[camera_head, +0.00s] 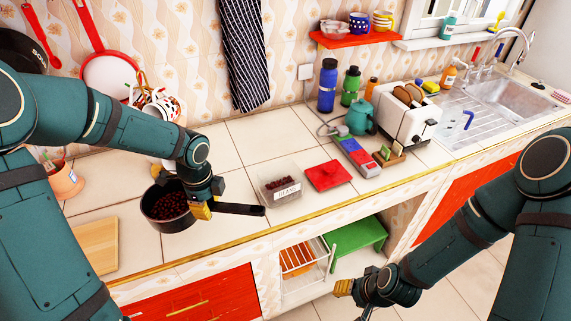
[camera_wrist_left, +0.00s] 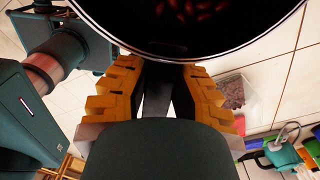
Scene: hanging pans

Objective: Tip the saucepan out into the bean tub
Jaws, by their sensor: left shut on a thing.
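The black saucepan (camera_head: 172,224) with dark red beans inside is at the left part of the counter. It looks upright, and its handle (camera_head: 240,209) points right. My left gripper (camera_head: 203,208) is shut on the handle close to the pan. In the left wrist view the yellow fingers (camera_wrist_left: 157,95) sit on both sides of the handle, under the saucepan's rim (camera_wrist_left: 180,58). Whether the pan touches the counter is hard to tell. The clear bean tub (camera_head: 270,195), labelled and partly filled with beans, stands right of the handle. My right gripper (camera_head: 345,288) is low in front of the counter, apart from everything.
A red kitchen scale (camera_head: 328,174) stands just right of the tub. Behind and right are bottles (camera_head: 328,88), a teal kettle (camera_head: 361,118) and a white toaster (camera_head: 405,118). A wooden board (camera_head: 97,246) lies left of the pan. Tiles behind the tub are clear.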

